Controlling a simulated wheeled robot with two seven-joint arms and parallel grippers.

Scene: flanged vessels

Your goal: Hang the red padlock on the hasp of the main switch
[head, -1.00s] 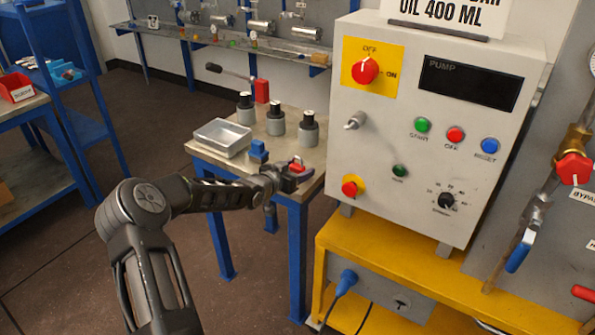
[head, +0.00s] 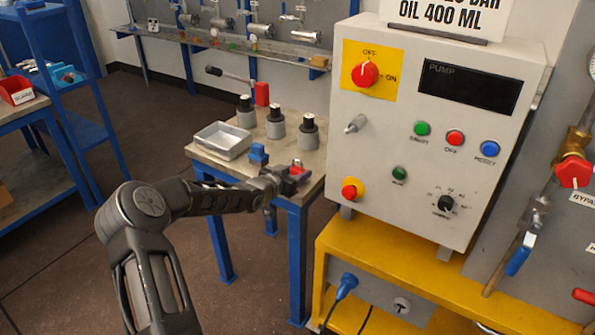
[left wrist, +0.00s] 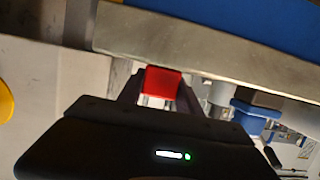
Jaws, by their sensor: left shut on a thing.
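The red padlock (head: 297,169) is at the front right edge of the small bench. My left gripper (head: 293,175) is shut on it, and its fingers hide part of the padlock in the head view. In the left wrist view the red padlock body (left wrist: 162,81) sits between the two fingertips (left wrist: 158,90). The main switch (head: 365,74) is a red knob on a yellow plate at the upper left of the grey panel, marked OFF and ON. A metal fitting (head: 355,123) sticks out below it; I cannot tell if it is the hasp. My right gripper is not in view.
The small bench (head: 314,188) carries a grey tray (head: 222,141), several grey vessels (head: 276,122), a blue block (head: 258,153) and a red block with a lever (head: 262,93). The grey panel (head: 400,150) stands close to the right, on a yellow stand (head: 400,249).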

